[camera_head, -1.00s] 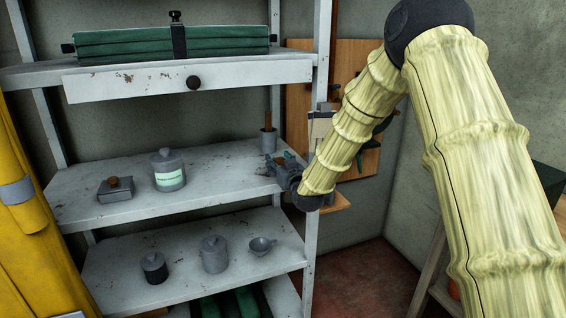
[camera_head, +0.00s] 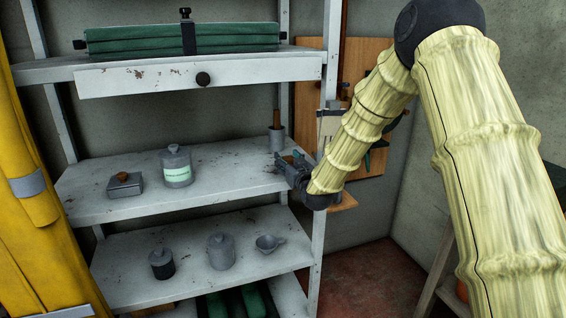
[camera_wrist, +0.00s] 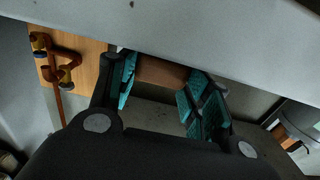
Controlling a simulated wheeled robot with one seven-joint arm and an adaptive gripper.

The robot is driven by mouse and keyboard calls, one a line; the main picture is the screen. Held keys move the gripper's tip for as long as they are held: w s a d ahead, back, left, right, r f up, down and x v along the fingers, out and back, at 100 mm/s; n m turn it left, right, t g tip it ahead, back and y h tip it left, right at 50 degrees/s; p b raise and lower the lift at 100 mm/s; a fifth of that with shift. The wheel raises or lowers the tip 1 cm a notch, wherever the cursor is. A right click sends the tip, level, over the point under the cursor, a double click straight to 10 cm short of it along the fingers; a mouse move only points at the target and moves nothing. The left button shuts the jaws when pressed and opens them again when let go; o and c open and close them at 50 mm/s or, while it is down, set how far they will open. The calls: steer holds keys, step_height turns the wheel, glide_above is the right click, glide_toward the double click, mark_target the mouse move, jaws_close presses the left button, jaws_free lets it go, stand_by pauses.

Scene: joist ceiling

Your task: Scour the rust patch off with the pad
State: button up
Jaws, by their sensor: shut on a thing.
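My gripper (camera_head: 292,166) is at the right front end of the middle shelf (camera_head: 225,165), close to the metal post. In the wrist view, my gripper (camera_wrist: 165,85) has its teal-lined fingers closed on a brown block (camera_wrist: 160,73). Its full shape is hidden, and I cannot tell whether it is the pad. In the head view, the held thing does not show clearly. Rusty brown marks (camera_head: 136,72) show on the pale drawer front above. Smaller rust flecks lie along the shelf edges. I cannot tell which mark is the task's rust patch.
A cup with a brown handle (camera_head: 277,139) stands just behind my gripper. A labelled canister (camera_head: 176,168) and a grey block with a brown knob (camera_head: 125,187) stand further left. A lower shelf (camera_head: 200,275) holds several small vessels. A yellow cover (camera_head: 40,230) hangs at left.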

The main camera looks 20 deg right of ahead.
steer(key=shift+d+f, duration=0.15)
steer(key=shift+d, duration=1.05)
steer(key=shift+d+f, duration=0.1)
steer(key=shift+d, duration=1.1)
steer(key=shift+d, duration=0.2)
